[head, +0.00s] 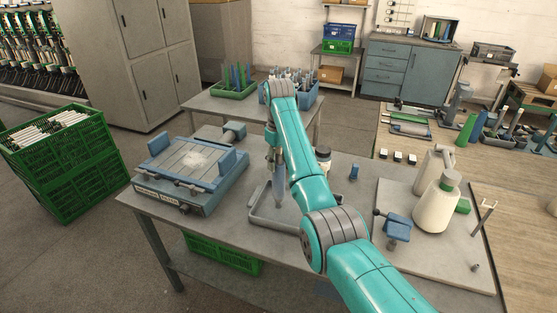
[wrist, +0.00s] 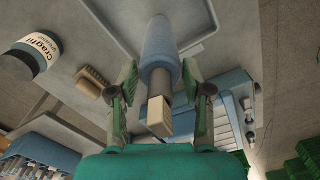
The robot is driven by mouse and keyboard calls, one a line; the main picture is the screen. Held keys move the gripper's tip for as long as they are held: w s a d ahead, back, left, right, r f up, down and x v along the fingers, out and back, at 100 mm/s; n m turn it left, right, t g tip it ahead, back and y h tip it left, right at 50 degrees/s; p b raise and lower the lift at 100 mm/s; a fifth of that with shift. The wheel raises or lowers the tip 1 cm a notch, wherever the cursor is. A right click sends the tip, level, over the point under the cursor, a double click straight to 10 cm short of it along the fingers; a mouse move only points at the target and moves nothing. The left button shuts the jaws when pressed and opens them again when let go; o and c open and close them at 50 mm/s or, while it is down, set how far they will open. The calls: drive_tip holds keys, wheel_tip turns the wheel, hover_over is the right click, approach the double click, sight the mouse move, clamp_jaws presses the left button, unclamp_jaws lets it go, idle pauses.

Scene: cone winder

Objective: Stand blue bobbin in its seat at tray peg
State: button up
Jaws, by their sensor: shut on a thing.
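My gripper (wrist: 158,90) is shut on the blue bobbin (wrist: 160,52), with its green-padded fingers on either side. The bobbin points away from the wrist camera, and a pale squared block (wrist: 158,117) shows at its near end. In the head view the bobbin (head: 279,187) hangs roughly upright below my gripper (head: 273,156), over or beside the grey tray (head: 262,221). My arm hides much of the tray. I cannot make out the tray peg or its seat, nor whether the bobbin's far end touches anything.
A blue-grey clamping fixture (head: 190,172) stands left on the bench.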

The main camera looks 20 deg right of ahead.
drive_tip(key=shift+f, duration=1.7)
drive_tip(key=o, duration=1.1)
